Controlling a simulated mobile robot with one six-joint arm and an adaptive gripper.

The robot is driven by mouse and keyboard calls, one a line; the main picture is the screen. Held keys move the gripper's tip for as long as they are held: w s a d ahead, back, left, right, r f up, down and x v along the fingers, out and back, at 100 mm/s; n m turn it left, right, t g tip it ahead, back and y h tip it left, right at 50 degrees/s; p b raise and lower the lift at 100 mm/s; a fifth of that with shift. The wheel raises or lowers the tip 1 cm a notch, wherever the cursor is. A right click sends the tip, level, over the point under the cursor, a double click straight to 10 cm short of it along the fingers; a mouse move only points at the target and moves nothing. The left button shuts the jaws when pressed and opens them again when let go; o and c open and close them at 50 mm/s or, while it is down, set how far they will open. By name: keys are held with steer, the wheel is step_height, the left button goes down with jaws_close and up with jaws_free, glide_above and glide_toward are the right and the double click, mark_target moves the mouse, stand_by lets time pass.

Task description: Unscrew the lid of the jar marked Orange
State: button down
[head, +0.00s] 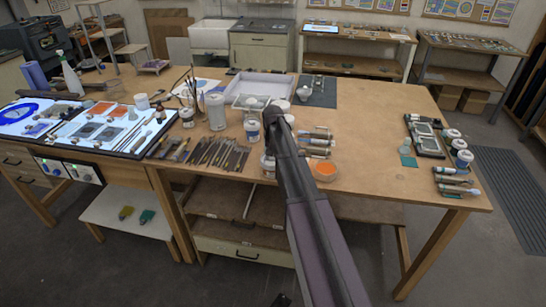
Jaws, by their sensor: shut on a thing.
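My arm reaches up from the bottom right, and its dark end with my gripper (273,128) is over the middle of the wooden table. The fingers are mostly hidden behind my own arm. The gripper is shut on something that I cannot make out. A pale jar (267,164) shows partly, just left of my arm near the table's front edge. A white-topped jar (252,130) stands a little behind it. A round orange-filled dish or jar (325,170) sits right of my arm. No label is readable, so I cannot tell which jar is marked Orange.
Several brushes and tools (215,153) lie left of my arm. Tubes (316,143) lie close on its right. A white tray (265,84) is behind. More jars (460,147) stand at the right end. The table (370,130) is clear between.

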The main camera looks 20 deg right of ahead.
steer(key=shift+s+f+n, duration=0.2)
steer(key=shift+s+n, duration=0.05)
steer(key=shift+n, duration=0.05)
steer(key=n, duration=0.4)
steer(key=shift+n, duration=0.3)
stand_by(0.3)
steer(key=shift+w+n, duration=0.1)
steer(key=shift+n, duration=0.5)
steer(key=shift+w+d+r+p, duration=0.1)
steer(key=shift+w+r+p, duration=0.3)
steer(key=shift+p, duration=0.2)
steer(key=shift+r+p, duration=0.35)
steer(key=shift+r+p, duration=0.35)
